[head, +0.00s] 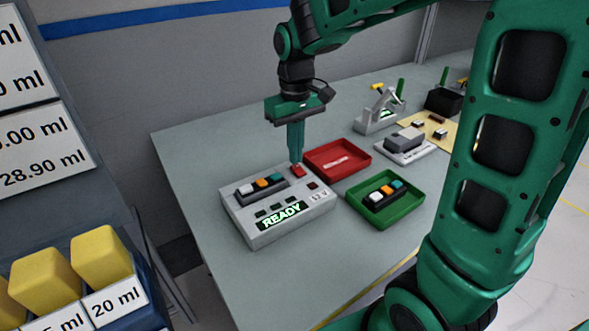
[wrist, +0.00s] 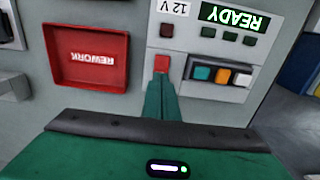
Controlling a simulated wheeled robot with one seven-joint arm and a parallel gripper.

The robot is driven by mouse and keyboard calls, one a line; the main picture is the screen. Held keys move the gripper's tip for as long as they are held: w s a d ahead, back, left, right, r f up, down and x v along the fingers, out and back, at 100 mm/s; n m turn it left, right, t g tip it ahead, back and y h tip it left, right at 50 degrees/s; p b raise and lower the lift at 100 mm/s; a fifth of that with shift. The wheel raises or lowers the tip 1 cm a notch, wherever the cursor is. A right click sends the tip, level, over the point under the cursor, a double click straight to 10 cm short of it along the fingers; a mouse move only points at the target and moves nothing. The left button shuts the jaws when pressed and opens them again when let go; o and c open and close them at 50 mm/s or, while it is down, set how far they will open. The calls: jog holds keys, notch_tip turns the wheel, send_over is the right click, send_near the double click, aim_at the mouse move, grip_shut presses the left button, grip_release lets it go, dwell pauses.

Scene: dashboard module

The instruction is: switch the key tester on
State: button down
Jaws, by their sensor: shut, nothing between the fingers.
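The key tester (head: 280,232) is a light grey box on the table, with a lit green READY display (head: 282,214). A module with white, orange and teal keys (head: 262,184) sits in its slot. A red rocker switch (head: 298,171) is at its back right corner; it also shows in the wrist view (wrist: 162,64). My gripper (head: 296,158) is shut and empty, pointing down. Its fingertips are right at the red switch; I cannot tell whether they touch it. In the wrist view the fingers (wrist: 161,78) reach up to the switch's edge.
A red REWORK tray (head: 337,172) lies right beside the tester. A green tray (head: 387,212) holds another key module. Fixtures (head: 405,150) stand farther back right. At left is a rack with yellow blocks (head: 100,258). The table's front is clear.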

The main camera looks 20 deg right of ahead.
jog(key=shift+f, duration=0.75)
dwell(0.7)
jog(key=shift+r, duration=0.1)
notch_tip(320, 180, up, 7)
dwell(0.8)
dwell(0.3)
jog(key=s+d+f+m, duration=0.2)
jog(key=s+d, duration=0.3)
jog(key=s, duration=0.3)
jog(key=s+d+f+m, duration=0.2)
jog(key=s+d, duration=0.4)
jog(key=s, duration=0.3)
jog(key=s+d+f+m, duration=0.2)
jog(key=s+d+m, duration=0.2)
jog(key=s+d, duration=0.2)
jog(key=shift+s+f+m, duration=0.15)
jog(key=shift+s+f, duration=0.05)
jog(key=shift+s, duration=0.4)
jog(key=shift+s+f+m, duration=0.15)
jog(key=shift+s, duration=0.4)
